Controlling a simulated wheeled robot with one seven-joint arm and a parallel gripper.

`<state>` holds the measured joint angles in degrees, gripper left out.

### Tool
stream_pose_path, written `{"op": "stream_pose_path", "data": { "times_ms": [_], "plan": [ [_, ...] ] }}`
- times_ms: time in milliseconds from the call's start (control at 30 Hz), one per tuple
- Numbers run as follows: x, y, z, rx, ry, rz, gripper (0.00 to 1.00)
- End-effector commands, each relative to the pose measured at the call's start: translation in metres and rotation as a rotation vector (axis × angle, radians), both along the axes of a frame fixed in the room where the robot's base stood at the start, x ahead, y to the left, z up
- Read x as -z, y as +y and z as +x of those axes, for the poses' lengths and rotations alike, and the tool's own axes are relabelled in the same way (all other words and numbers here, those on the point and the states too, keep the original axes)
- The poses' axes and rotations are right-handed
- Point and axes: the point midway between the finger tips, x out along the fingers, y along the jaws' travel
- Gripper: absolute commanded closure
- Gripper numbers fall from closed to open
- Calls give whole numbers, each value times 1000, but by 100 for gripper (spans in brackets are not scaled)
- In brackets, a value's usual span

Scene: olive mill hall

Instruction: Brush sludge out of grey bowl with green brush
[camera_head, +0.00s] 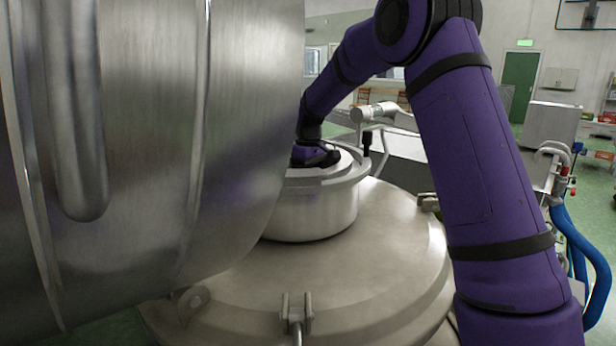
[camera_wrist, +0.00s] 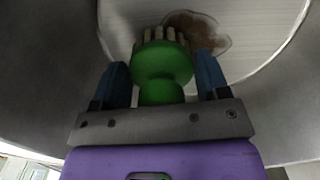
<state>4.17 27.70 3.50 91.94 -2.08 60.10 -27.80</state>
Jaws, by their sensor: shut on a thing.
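My gripper (camera_wrist: 161,88) is shut on the green brush (camera_wrist: 161,66), with a blue finger on each side of its green body. The brush's pale bristles (camera_wrist: 160,36) point away from the gripper. A brown patch of sludge (camera_wrist: 200,28) lies on the grey metal surface by the bristles, partly hidden behind the brush. Whether the bristles touch it, I cannot tell. The grey bowl (camera_wrist: 275,35) surrounds the brush in the wrist view, its curved wall showing to the right.
A large steel vessel (camera_head: 235,110) fills the left of the head view, close to my arm. Below it is a domed metal lid (camera_head: 350,265) with a round steel collar (camera_head: 315,213). Blue hoses (camera_head: 580,245) hang at the right. Green floor lies beyond.

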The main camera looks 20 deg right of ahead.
Motion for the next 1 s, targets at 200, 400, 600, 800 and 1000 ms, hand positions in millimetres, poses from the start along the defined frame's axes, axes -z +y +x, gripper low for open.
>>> {"op": "stream_pose_path", "data": {
  "times_ms": [200,400,600,800,1000],
  "plan": [
    [2,18,-9,1,10,2,50],
    [1,24,-11,1,7,3,50],
    [1,34,-15,0,6,3,50],
    [2,49,-20,-1,5,3,50],
    [3,56,-24,0,6,3,50]
  ]
}}
